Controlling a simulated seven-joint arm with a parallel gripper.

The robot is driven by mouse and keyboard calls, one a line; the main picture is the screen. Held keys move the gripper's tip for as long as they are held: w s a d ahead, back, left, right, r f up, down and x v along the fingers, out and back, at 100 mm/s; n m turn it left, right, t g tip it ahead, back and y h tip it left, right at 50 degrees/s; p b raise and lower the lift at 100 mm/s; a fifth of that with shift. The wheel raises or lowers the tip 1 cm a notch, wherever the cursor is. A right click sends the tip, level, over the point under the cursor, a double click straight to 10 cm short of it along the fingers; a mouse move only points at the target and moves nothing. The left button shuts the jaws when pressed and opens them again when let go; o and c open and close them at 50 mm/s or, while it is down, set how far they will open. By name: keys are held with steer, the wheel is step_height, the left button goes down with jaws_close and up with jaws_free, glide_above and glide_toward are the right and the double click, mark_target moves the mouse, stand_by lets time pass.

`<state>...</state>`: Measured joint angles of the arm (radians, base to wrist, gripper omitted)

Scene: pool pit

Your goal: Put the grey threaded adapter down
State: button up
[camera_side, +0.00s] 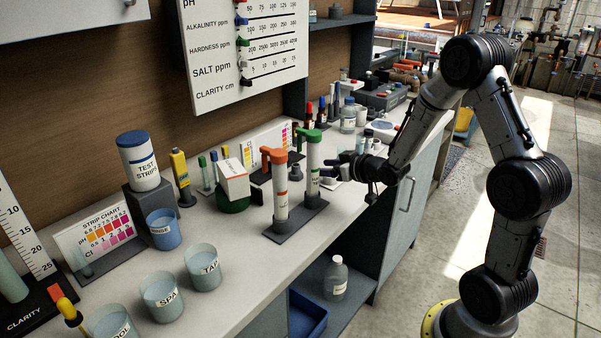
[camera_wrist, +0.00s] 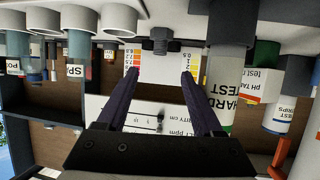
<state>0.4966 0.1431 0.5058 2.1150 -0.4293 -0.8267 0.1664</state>
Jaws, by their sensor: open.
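The grey threaded adapter (camera_wrist: 160,38) shows at top middle in the wrist view, which is upside down. It stands on the pale counter (camera_wrist: 205,14), apart from my fingers. My gripper (camera_wrist: 159,73) is open, with its two dark fingers either side of the adapter's line and nothing between them. In the side view my gripper (camera_side: 338,166) is low over the counter, just right of the green-topped tube (camera_side: 313,165).
An orange-topped tube (camera_side: 280,190) stands beside the green-topped one on a dark base. Cups (camera_side: 203,270) stand at the front left of the counter. A test strip tub (camera_side: 138,160) and strip chart (camera_side: 97,235) are further left. Small bottles crowd the counter's far end.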

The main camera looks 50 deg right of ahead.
steer(key=shift+w+d+r+n+t+y, duration=0.15)
steer(key=shift+d+r+n+t+y, duration=0.15)
steer(key=shift+d+n+y, duration=0.3)
steer(key=shift+d+r+y, duration=0.1)
steer(key=shift+d+y, duration=0.2)
steer(key=shift+d, duration=0.05)
steer(key=shift+s+d+n+y, duration=0.25)
steer(key=shift+d+n+y, duration=0.05)
steer(key=shift+n, duration=0.2)
steer(key=shift+s+d+n+y, duration=0.45)
steer(key=shift+s+n+y, duration=0.15)
steer(key=shift+s+y, duration=0.1)
glide_toward(295, 165)
steer(key=x, duration=0.5)
steer(key=shift+s, duration=0.1)
steer(key=shift+f+x, duration=0.1)
steer(key=shift+x, duration=1.25)
steer(key=shift+f+x, duration=0.15)
steer(key=shift+x, duration=1.2)
steer(key=shift+s+d, duration=0.1)
steer(key=shift+s, duration=0.05)
jaws_close()
